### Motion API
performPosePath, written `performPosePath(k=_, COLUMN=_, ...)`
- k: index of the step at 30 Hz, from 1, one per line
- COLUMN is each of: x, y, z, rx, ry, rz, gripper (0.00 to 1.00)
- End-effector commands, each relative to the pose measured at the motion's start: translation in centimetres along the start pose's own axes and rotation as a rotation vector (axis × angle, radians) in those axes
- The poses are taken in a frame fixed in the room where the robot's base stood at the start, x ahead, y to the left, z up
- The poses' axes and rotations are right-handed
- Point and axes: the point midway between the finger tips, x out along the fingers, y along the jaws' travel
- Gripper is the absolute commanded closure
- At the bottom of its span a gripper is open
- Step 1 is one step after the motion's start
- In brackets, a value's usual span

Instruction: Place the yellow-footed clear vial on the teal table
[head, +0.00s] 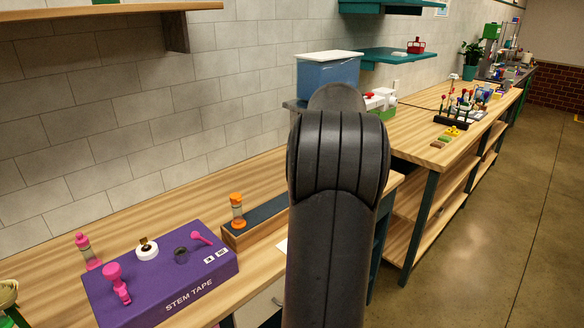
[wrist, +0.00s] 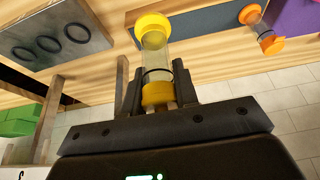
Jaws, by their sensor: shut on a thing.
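The clear vial (wrist: 156,56) has a yellow end at the top and a yellow end at the bottom of the wrist view. My gripper (wrist: 157,88) is shut on it near the lower yellow end, with a dark finger on each side. In the head view my arm hides the gripper and the vial. A bench (head: 412,152) with a wooden top and dark teal legs stands right of my arm; no other table there looks teal. Whether the vial touches anything beneath it cannot be told.
An orange-ended clear vial (head: 237,208) stands on a dark-topped wooden block (head: 262,218). A purple stem tape box (head: 165,275) carries pink tools, and a pink vial (head: 87,252) stands behind it. A grey plate with black rings (wrist: 55,38) is close to the gripper. A blue bin (head: 328,78) stands behind my arm.

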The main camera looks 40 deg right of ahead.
Motion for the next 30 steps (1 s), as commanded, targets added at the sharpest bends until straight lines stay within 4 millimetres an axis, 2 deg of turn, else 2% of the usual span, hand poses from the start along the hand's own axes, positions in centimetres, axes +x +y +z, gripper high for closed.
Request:
performPosePath(k=3, x=-0.8, y=0.3, z=0.4, rx=0.000, ry=0.002, rz=0.002, gripper=1.00)
performPosePath(k=8, x=-0.7, y=0.1, z=0.2, rx=-0.002, ry=0.001, rz=0.000, gripper=1.00)
performPosePath(k=14, x=1.4, y=-1.7, z=-2.5, rx=-0.004, ry=-0.006, rz=-0.003, gripper=1.00)
performPosePath(k=20, x=5.0, y=-5.5, z=-7.2, rx=-0.004, ry=-0.011, rz=-0.002, gripper=1.00)
performPosePath(k=24, x=8.0, y=-9.3, z=-11.0, rx=-0.005, ry=-0.011, rz=-0.002, gripper=1.00)
performPosePath(k=30, x=11.1, y=-14.2, z=-14.9, rx=-0.003, ry=-0.004, rz=0.000, gripper=1.00)
